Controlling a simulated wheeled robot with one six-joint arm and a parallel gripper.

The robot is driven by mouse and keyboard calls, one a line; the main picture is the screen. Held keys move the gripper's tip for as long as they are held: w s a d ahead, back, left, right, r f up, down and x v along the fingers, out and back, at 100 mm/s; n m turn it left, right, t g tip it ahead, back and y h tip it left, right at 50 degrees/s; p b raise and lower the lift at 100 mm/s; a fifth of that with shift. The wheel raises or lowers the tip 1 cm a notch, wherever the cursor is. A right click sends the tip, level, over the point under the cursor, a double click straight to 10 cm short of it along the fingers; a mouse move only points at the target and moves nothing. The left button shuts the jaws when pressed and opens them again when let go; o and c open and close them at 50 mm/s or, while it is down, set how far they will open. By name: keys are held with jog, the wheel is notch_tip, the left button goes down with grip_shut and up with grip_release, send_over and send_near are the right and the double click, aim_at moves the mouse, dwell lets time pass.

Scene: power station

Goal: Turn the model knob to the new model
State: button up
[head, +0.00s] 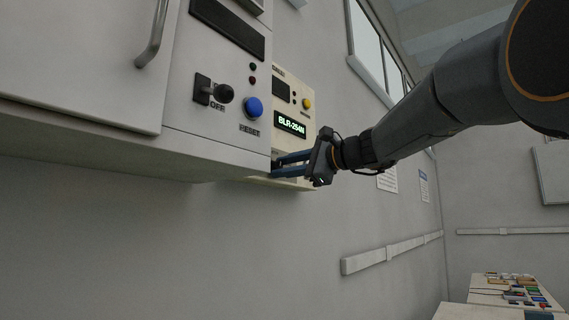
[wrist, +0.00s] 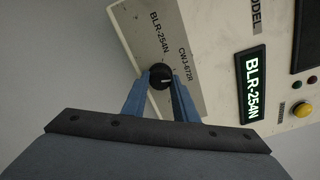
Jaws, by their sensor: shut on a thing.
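The black model knob (wrist: 160,71) sits on a grey plate (wrist: 190,55) between my two blue fingertips in the wrist view. My gripper (wrist: 160,82) is shut on it. The plate carries the labels "BLR-254N" and "CW3-672R" beside the knob. I cannot tell surely which label the knob points at. The lit display (wrist: 252,85) reads "BLR-254N"; it also shows in the head view (head: 290,124). In the head view my gripper (head: 274,165) reaches the lower part of the cream panel (head: 309,136), and the knob is hidden there.
A grey cabinet (head: 185,140) with a black switch (head: 223,93) marked "OFF" and a blue reset button (head: 253,107) stands close left of my gripper. A yellow button (head: 307,103) is on the cream panel. The wall below is clear down to a rail (head: 390,253).

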jog(key=m+p, duration=0.2)
jog(key=m, duration=0.2)
jog(key=m+p, duration=0.3)
jog(key=m, duration=0.1)
jog(key=shift+m, duration=0.3)
jog(key=shift+p, duration=0.3)
jog(key=o, duration=1.1)
jog(key=shift+c, duration=0.2)
jog(key=b+v, duration=0.2)
jog(key=v, duration=0.5)
jog(key=shift+s+d+b, duration=0.25)
jog(key=shift+d+b, duration=0.05)
jog(key=shift+b, duration=0.05)
jog(key=shift+f, duration=0.15)
